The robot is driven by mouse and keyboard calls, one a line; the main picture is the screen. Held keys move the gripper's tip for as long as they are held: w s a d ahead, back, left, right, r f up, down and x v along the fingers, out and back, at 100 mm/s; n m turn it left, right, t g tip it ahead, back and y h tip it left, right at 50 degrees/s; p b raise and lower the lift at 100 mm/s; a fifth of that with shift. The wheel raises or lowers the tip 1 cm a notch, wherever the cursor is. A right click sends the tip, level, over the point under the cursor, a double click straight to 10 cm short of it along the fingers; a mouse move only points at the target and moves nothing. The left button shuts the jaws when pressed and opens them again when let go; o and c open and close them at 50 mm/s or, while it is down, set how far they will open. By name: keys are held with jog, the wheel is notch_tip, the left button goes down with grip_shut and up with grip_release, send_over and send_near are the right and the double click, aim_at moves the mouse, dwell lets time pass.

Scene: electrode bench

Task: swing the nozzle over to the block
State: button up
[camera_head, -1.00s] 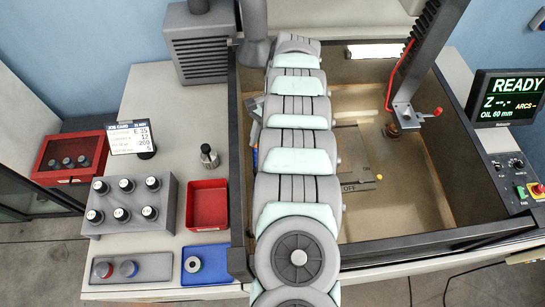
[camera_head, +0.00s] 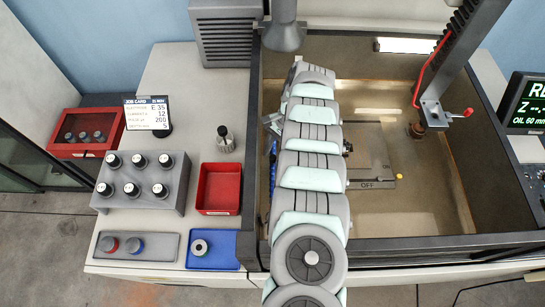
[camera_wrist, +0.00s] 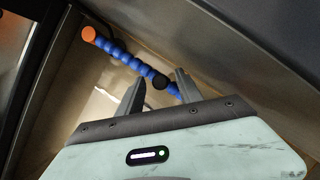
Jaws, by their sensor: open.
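The nozzle is a blue segmented hose (camera_wrist: 143,70) with an orange tip (camera_wrist: 89,34) at upper left in the wrist view. A dark round piece (camera_wrist: 160,82) sits along the hose. In the head view, a bit of blue (camera_head: 272,165) shows at the left edge of my arm. My gripper (camera_wrist: 158,80) is open; its two fingers point toward the hose, with part of it showing between them. I cannot tell whether they touch it. A grey plate (camera_head: 375,150) marked OFF lies in the tank, partly behind my arm. I cannot make out the block clearly.
The dark-walled tank (camera_head: 470,243) surrounds the work area. A column with a red-handled clamp (camera_head: 433,113) hangs at the tank's right. On the left bench are a grey electrode rack (camera_head: 180,190), a red bin (camera_head: 236,190) and a blue tray (camera_head: 226,255).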

jog(key=shift+c, duration=0.3)
grip_shut()
dwell(1.1)
